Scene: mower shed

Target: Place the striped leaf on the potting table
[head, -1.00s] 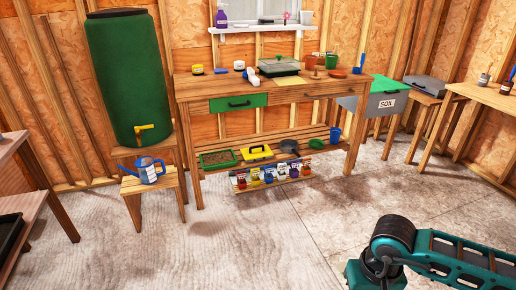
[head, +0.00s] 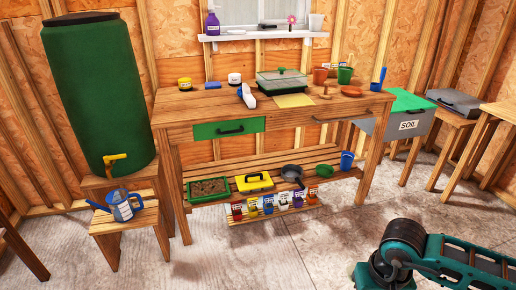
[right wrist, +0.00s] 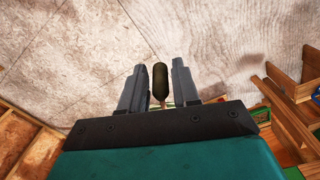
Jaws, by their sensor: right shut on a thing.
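The potting table (head: 192,103) is the wooden bench along the back wall in the head view, with a green drawer at its left front. In the right wrist view my right gripper (right wrist: 159,66) is shut on a dark olive, elongated leaf-like thing (right wrist: 160,80) with a thin pale stalk. I see no stripes on it from this side. The floor lies behind it. In the head view only part of my right arm shows at lower right, and its gripper is hidden. My left gripper is not in view.
The tabletop holds jars, a covered seed tray (head: 282,83), a yellow sheet (head: 294,101) and pots. A green barrel (head: 100,95) and a watering can (head: 123,205) stand left. A soil bin (head: 402,123) stands right. The floor in front is clear.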

